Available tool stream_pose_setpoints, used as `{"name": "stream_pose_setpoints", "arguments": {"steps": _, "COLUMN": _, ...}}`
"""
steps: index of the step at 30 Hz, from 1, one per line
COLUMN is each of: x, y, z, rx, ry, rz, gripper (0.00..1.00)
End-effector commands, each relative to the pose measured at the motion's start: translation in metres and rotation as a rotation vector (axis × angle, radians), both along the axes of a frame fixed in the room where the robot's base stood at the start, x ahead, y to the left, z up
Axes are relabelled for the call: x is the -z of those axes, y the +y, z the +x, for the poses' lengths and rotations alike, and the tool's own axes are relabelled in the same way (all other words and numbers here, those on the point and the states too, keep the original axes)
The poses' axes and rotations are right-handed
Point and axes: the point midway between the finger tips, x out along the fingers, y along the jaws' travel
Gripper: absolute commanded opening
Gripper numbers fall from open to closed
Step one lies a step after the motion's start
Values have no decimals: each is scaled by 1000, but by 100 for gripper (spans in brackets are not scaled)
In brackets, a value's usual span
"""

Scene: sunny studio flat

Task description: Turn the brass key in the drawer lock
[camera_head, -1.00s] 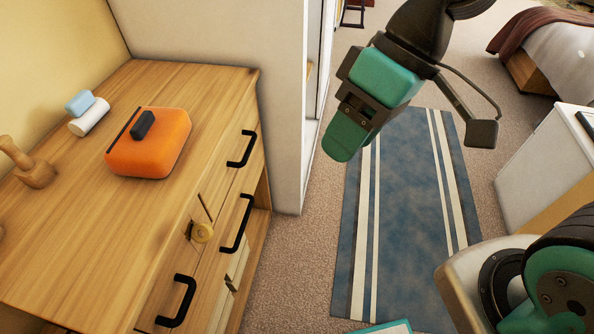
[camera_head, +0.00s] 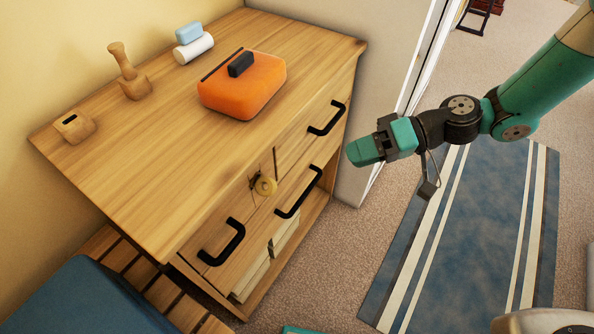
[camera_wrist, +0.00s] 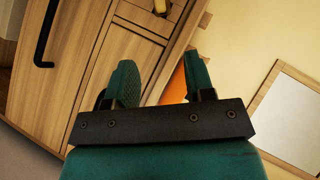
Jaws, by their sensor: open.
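The brass key (camera_head: 265,186) sits in the lock on the front of the wooden drawer unit (camera_head: 330,95), between two drawers with black handles. In the wrist view a small part of the brass key (camera_wrist: 160,7) shows at the top edge, beyond the fingers. My gripper (camera_head: 352,153) is in front of the unit, to the right of the key and apart from it. In the wrist view its two green fingers (camera_wrist: 161,82) are spread with nothing between them.
An orange box-like case (camera_head: 245,95), a wooden peg-like object (camera_head: 132,80), a small slotted wooden block (camera_head: 75,127) and a white roll (camera_head: 193,48) stand on the unit's top. Black handles (camera_head: 222,243) stick out from the front. Floor over the blue striped rug (camera_head: 455,240) is clear.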

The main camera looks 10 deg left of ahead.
Motion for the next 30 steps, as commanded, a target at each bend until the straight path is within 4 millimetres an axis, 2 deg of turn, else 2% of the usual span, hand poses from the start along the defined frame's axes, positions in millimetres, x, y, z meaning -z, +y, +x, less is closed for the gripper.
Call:
{"name": "stream_pose_setpoints", "arguments": {"steps": 5, "x": 10, "y": 23, "z": -9, "rx": -6, "ry": 3, "rz": -2, "gripper": 49}}
{"name": "stream_pose_setpoints", "arguments": {"steps": 21, "x": 54, "y": 120, "z": -39, "rx": -6, "ry": 2, "rz": -3, "gripper": 49}}
{"name": "stream_pose_setpoints", "arguments": {"steps": 30, "x": 66, "y": 146, "z": -46, "rx": -3, "ry": 0, "rz": -3, "gripper": 49}}
